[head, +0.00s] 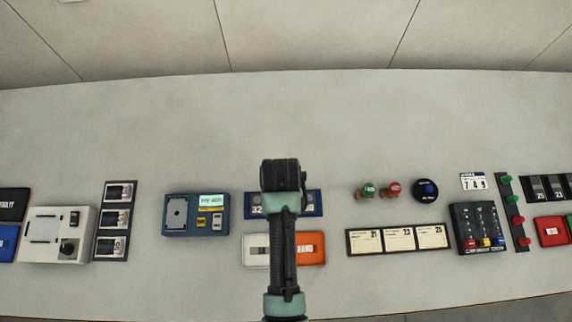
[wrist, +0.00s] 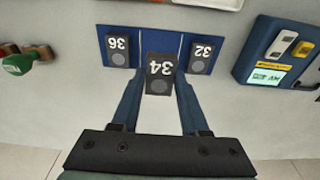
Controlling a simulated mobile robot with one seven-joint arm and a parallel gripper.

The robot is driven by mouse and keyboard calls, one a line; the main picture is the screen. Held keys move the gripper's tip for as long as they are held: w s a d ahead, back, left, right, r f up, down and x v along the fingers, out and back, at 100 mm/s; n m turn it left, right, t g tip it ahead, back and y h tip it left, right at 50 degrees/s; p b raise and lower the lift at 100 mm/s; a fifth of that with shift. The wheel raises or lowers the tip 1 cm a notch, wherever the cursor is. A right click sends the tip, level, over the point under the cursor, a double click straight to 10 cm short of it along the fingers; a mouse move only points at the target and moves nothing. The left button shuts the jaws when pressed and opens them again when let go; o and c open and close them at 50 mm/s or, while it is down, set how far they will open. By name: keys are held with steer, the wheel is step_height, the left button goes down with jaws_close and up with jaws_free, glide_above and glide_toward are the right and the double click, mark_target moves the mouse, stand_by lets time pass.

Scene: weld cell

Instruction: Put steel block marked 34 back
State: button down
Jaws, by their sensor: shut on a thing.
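The dark steel block marked 34 (wrist: 160,68) is between the two blue fingers of my gripper (wrist: 160,88) in the wrist view, its number upside down. My gripper is shut on it. The block overlaps the middle of a blue rack (wrist: 145,40) and looks larger than its neighbours, so nearer the camera; contact with the rack cannot be told. Block 36 (wrist: 117,52) and block 32 (wrist: 203,56) sit in the rack on either side. In the head view my arm hides block 34 and the middle of the rack (head: 283,192).
A blue device with a lit display (wrist: 275,55) stands beside the rack; it also shows in the head view (head: 181,228). An orange and white box (head: 311,247) lies below the rack. Green (head: 368,188) and red knobs (head: 394,187) are to the right. The panel above is clear.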

steer(key=shift+w+f, duration=0.1)
steer(key=shift+f, duration=3)
steer(key=shift+d+f, duration=0.1)
steer(key=shift+c, duration=2.1)
jaws_free()
steer(key=shift+f, duration=0.1)
